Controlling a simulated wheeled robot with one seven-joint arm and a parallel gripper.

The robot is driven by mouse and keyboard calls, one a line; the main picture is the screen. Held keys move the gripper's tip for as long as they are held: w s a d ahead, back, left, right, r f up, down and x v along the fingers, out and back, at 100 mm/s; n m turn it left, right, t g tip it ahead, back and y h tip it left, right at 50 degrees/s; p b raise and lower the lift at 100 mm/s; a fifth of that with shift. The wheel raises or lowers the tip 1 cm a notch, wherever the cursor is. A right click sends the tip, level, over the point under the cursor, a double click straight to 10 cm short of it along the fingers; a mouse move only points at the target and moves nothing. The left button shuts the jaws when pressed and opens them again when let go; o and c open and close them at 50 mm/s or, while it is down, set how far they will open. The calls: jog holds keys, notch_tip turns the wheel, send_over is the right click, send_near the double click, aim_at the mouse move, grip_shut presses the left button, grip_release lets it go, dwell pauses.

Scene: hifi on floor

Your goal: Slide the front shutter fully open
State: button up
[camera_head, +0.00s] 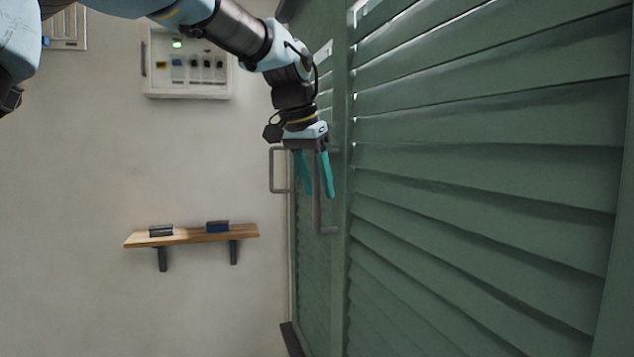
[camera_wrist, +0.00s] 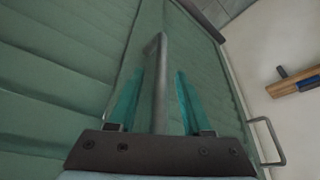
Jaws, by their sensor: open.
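The front shutter (camera_head: 490,180) is a green louvred panel filling the right of the head view; its slats also show at the left of the wrist view (camera_wrist: 50,70). A grey vertical bar handle (camera_head: 317,215) stands on its left edge stile. My gripper (camera_head: 317,190) is open with teal fingers pointing down at this handle. In the wrist view the handle (camera_wrist: 160,85) runs between the two open fingers, with space visible on both sides. The handle's upper part is partly hidden by my gripper in the head view.
Another green panel (camera_head: 310,290) lies behind, at the left, with a second grey handle (camera_head: 272,170) at its far edge. A wooden shelf (camera_head: 190,236) with two small boxes and a switch panel (camera_head: 187,62) are on the pale wall.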

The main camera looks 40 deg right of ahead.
jog(key=shift+c, duration=0.2)
grip_shut()
dwell(1.2)
